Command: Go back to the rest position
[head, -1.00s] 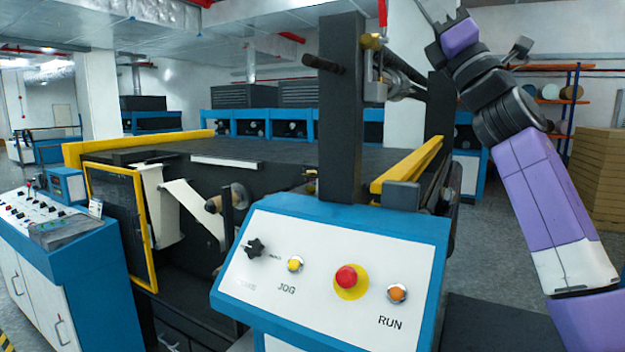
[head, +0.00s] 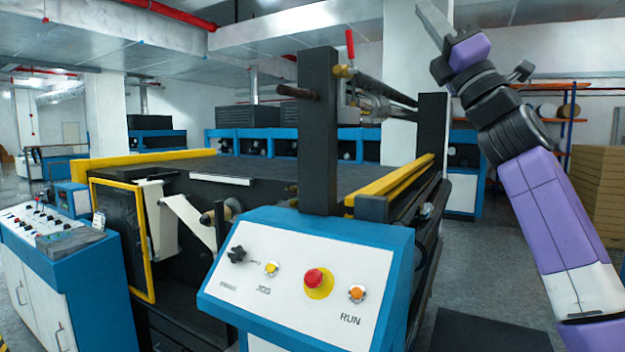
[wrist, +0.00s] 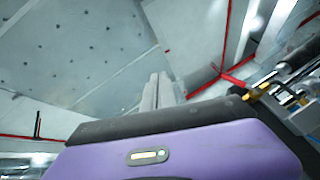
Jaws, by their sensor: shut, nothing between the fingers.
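My arm is raised at the right of the head view. My gripper (head: 435,22) is at its top, pointing up and to the left, with its grey fingers together and nothing held. In the wrist view the gripper fingers (wrist: 158,92) are closed side by side, pointing up toward the ceiling above the purple wrist housing. The gripper touches nothing that I can see.
The laminating machine's control panel (head: 300,275), with a red button (head: 315,279), stands close in front. A dark upright post (head: 318,140) rises behind it. A control desk (head: 55,255) is at left. Stacked boxes (head: 598,195) stand behind my arm. Floor is open at right.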

